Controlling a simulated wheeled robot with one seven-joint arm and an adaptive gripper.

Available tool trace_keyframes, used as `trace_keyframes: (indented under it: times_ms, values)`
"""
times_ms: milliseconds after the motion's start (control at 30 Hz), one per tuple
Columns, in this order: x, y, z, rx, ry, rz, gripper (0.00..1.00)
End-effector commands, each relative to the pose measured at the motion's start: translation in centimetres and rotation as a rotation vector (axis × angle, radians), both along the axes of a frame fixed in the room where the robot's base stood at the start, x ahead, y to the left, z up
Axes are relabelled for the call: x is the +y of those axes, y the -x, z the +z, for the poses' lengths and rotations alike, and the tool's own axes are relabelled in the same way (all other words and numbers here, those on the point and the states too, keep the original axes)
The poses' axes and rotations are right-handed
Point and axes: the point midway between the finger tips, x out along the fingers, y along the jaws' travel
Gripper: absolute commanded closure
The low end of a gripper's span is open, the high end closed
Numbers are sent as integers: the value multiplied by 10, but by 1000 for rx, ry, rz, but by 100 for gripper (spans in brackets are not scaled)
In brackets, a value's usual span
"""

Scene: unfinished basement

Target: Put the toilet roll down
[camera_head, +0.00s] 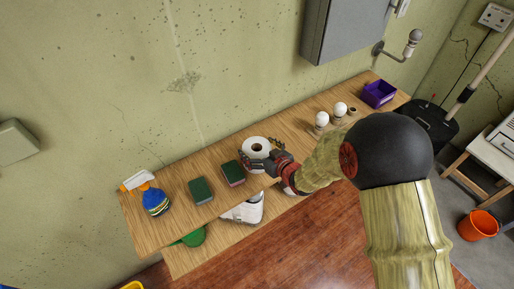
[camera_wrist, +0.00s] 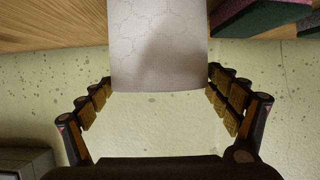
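The white toilet roll (camera_head: 256,147) stands upright at the upper wooden shelf (camera_head: 292,133), its round end with the dark hole facing up. Whether its base touches the wood cannot be told. My gripper (camera_head: 262,157) reaches in from the right, with a finger on either side of the roll. In the wrist view, the roll (camera_wrist: 158,45) fills the top middle with its patterned paper side. The fingertips of my gripper (camera_wrist: 160,78) lie against its left and right edges. The roll's far end is out of that frame.
Two green-topped sponges (camera_head: 201,190) (camera_head: 232,173) and a blue striped item (camera_head: 155,201) are left of the roll. Bulbs (camera_head: 321,122) and a purple box (camera_head: 379,93) stand at right. A shoe (camera_head: 244,209) is on the lower shelf. Bare wood lies between roll and bulbs.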

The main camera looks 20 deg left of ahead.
Motion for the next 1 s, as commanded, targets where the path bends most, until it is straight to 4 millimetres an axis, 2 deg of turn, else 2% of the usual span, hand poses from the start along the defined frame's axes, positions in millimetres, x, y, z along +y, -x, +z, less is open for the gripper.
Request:
trace_keyframes:
  times_ms: [133, 567, 1000]
  values:
    - [0, 0, 0, 0, 0, 0, 0]
    - [-1, 1, 5, 0, 0, 0, 0]
    - [-60, 50, 37, -1, -1, -3, 0]
